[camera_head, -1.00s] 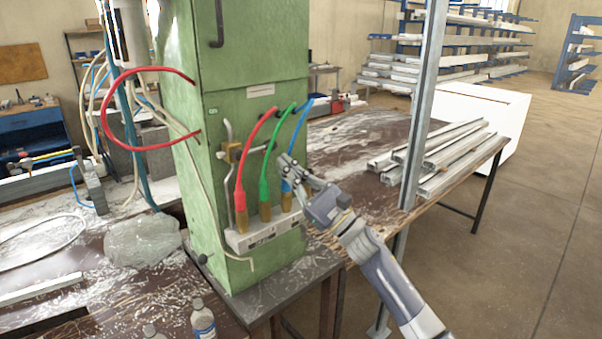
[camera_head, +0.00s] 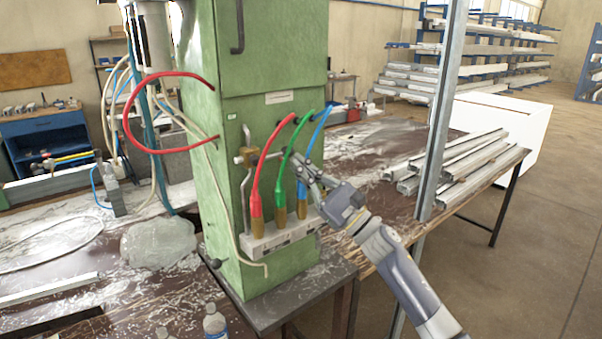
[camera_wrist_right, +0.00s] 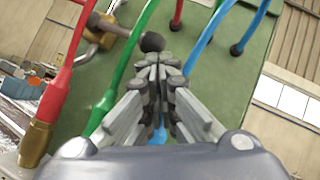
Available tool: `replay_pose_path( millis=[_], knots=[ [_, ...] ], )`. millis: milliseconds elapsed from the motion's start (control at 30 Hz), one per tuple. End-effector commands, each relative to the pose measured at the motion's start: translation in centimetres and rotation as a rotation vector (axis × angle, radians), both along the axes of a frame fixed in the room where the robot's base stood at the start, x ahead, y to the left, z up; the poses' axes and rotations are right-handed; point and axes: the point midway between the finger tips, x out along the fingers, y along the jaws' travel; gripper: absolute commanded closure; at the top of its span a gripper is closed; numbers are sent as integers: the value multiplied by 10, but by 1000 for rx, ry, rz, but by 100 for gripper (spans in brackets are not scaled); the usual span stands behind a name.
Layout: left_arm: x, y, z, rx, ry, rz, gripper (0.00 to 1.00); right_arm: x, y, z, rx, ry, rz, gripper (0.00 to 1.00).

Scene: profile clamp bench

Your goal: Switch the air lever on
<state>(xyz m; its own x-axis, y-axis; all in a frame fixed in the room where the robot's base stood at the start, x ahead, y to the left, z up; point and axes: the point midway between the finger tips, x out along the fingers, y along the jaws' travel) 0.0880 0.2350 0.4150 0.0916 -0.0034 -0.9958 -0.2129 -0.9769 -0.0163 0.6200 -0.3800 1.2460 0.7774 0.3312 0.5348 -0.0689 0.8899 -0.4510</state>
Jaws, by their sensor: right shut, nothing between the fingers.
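The air lever is a grey rod on a brass valve (camera_head: 247,156) on the green machine's front. In the right wrist view, the rod (camera_wrist_right: 122,31) runs sideways from the brass valve body (camera_wrist_right: 100,30) to a black ball knob (camera_wrist_right: 152,42). My right gripper (camera_head: 296,158) is at the green and blue hoses, to the right of the valve. In the wrist view its fingertips (camera_wrist_right: 158,64) are together and empty, just below the knob in the picture. I cannot tell whether they touch it. My left gripper is not in view.
Red (camera_head: 256,180), green (camera_head: 282,178) and blue (camera_head: 303,165) hoses with brass ends rise from a grey block (camera_head: 275,238), close to my right gripper. A metal post (camera_head: 440,110) stands to the right. Metal profiles (camera_head: 465,160) lie on the bench behind it.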

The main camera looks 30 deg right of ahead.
Motion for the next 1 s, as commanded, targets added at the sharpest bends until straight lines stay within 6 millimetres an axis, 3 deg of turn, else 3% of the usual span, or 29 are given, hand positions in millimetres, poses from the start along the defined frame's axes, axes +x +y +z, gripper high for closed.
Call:
replay_pose_path(
  millis=[567,1000],
  knots=[
    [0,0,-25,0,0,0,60,0,-5,14,-146,-15,-1,100],
    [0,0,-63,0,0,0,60,-1,-7,56,-515,-45,-4,100]
  ],
)
